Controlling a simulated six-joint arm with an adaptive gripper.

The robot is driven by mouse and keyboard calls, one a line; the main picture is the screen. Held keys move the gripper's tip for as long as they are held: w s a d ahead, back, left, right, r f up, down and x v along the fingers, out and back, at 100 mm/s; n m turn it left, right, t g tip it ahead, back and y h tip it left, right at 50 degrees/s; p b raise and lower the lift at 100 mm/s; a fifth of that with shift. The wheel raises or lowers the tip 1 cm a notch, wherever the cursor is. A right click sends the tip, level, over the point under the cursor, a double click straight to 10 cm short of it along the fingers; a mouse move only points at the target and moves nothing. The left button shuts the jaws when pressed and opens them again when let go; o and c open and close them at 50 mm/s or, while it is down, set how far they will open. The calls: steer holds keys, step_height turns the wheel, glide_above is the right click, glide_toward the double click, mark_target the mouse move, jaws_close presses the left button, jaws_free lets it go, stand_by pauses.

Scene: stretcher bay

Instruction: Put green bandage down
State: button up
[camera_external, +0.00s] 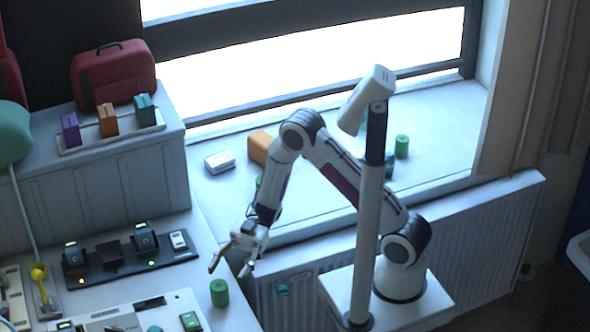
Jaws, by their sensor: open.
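A green bandage roll (219,292) stands upright on the pale counter near its right edge. My gripper (229,269) is just above it in the picture, fingers spread and pointing down, with nothing seen between them. The roll looks apart from the fingers, but the exact gap cannot be told from this view. Another green roll (401,146) stands on the windowsill at the right. A further green piece (258,182) shows on the sill, partly hidden behind my arm.
A dark charger strip (185,256) with several devices lies left of my gripper. A pale panel (180,304) is at the front. An orange block (259,146) and white box (219,162) are on the sill. A grey pole (368,225) stands before my arm.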

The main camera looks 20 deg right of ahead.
mark_target(221, 281)
steer(key=x, duration=0.2)
steer(key=shift+s+a+f, duration=0.2)
steer(key=shift+f, duration=0.05)
steer(key=shift+x, duration=1.1)
steer(key=c, duration=1.3)
steer(key=shift+r, duration=0.2)
steer(key=shift+r, duration=4.85)
